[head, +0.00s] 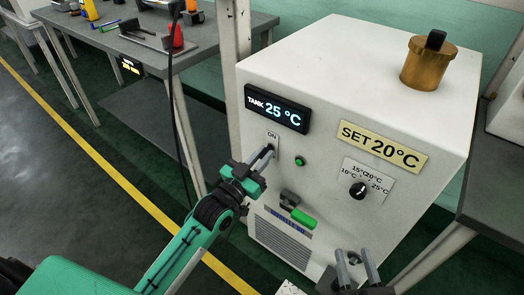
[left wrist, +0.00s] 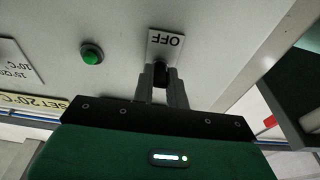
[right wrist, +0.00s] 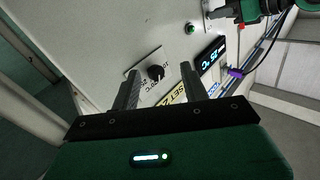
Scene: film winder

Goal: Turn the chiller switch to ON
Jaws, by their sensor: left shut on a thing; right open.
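The chiller is a white box (head: 330,85) with a small switch plate (head: 272,136) on its front. The plate reads ON at its top in the head view. In the left wrist view, which is upside down, the plate (left wrist: 165,42) shows OFF. My left gripper (head: 265,157) is at the plate, its fingers shut on the black switch knob (left wrist: 160,73). The fingers hide most of the knob, so its exact angle is hard to tell. My right gripper (head: 357,260) is open and empty, low in front of the chiller, below the temperature dial (head: 358,190).
A green round light (head: 299,161) sits right of the switch. The tank display (head: 276,109) reads 25 °C and a label (head: 383,146) reads SET 20°C. A green-handled valve (head: 302,217) sticks out below. A brass cap (head: 428,65) stands on top. A grey table (head: 150,50) stands at left.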

